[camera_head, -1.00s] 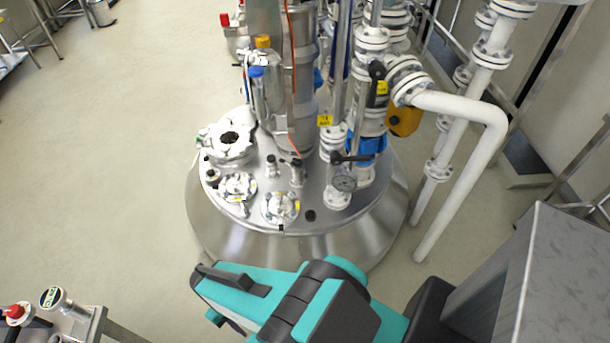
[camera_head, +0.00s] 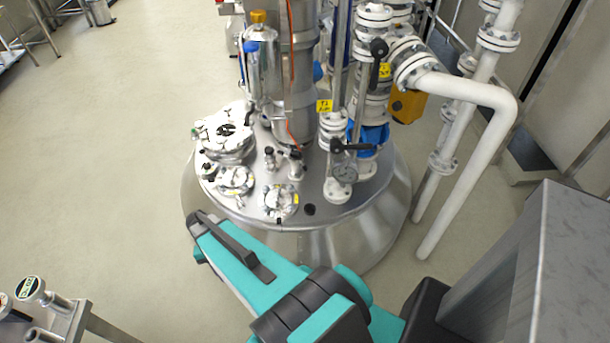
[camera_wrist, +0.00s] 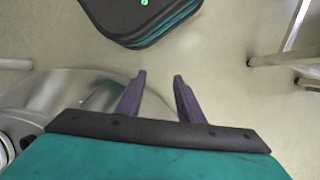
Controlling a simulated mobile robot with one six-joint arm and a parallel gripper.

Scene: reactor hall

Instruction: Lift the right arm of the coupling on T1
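The steel vessel T1 (camera_head: 330,240) stands in the middle of the head view, with a yellow tag (camera_head: 324,106) above its lid. Small clamped fittings sit on the lid's near side: one at the left (camera_head: 236,181) and one nearer the middle (camera_head: 280,201). I cannot tell which is the coupling, and its right arm is too small to make out. My arm lies in front of the vessel in the head view, its gripper not distinguishable there. In the wrist view my gripper (camera_wrist: 159,80) is open and empty over bare floor, with the vessel's rim (camera_wrist: 75,88) at left.
White flanged pipes (camera_head: 470,170) stand at the vessel's right, and a grey block (camera_head: 580,260) at lower right. A steel frame with a gauge-like knob (camera_head: 28,288) is at lower left. Floor to the left (camera_head: 100,140) is clear.

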